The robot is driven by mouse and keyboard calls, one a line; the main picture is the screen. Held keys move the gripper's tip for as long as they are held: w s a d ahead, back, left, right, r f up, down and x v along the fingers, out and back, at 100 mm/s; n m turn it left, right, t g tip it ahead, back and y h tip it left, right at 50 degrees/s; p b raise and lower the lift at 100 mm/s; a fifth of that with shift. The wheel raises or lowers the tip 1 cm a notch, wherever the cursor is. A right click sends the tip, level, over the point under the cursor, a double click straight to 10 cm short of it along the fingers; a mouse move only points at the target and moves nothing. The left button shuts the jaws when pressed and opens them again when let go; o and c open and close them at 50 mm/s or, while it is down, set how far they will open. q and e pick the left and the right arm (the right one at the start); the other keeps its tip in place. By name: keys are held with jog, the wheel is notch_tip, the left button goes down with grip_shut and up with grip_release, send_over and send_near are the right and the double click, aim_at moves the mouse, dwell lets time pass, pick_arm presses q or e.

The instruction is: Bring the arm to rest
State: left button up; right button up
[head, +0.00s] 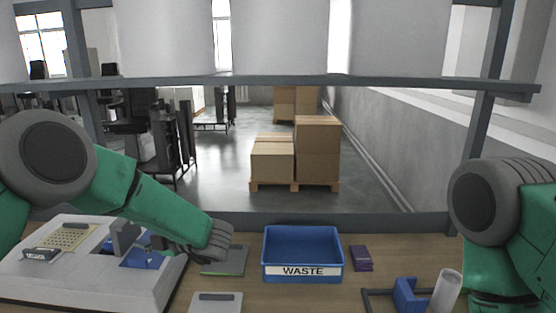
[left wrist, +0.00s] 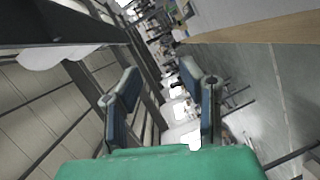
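My left arm (head: 150,208) comes in from the left, its green link reaching low over the workbench (head: 310,297) to a grey end joint left of the blue bin. In the left wrist view my left gripper (left wrist: 164,100) shows two dark blue-grey fingers, spread apart with nothing between them. That view is tilted and looks into the room. My right arm (head: 500,220) is bent at the right edge; its gripper is out of view.
A blue WASTE bin (head: 303,271) stands mid-bench, with a purple block (head: 361,258) beside it. A white device (head: 90,272) is under my left arm. A blue holder (head: 408,296) and white cylinder (head: 446,291) are at right. A grey shelf bar (head: 270,83) crosses above.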

pick_arm(q)
jog(key=s+d+f+m+t+h, duration=0.1)
jog(key=s+f+m+h, duration=0.5)
jog(key=s+f+m, duration=0.45)
jog(key=s+d+f+m+t+h, duration=0.1)
jog(key=s+f+m+t+h, duration=0.1)
jog(key=s+f+m+h, duration=0.8)
jog(key=s+f+m+g, duration=0.3)
jog(key=s+m+g, duration=0.1)
jog(key=s, duration=0.9)
jog(key=s+f+m+g, duration=0.3)
jog(key=s+m+g, duration=0.1)
jog(key=s, duration=0.8)
notch_tip(320, 180, down, 18)
jog(key=w+d+m+b, duration=0.1)
jog(key=w+d+b, duration=0.1)
jog(key=b, duration=1.7)
jog(key=shift+w+f+y, duration=0.2)
jog(key=shift+w+y, duration=0.15)
jog(key=shift+y, duration=0.05)
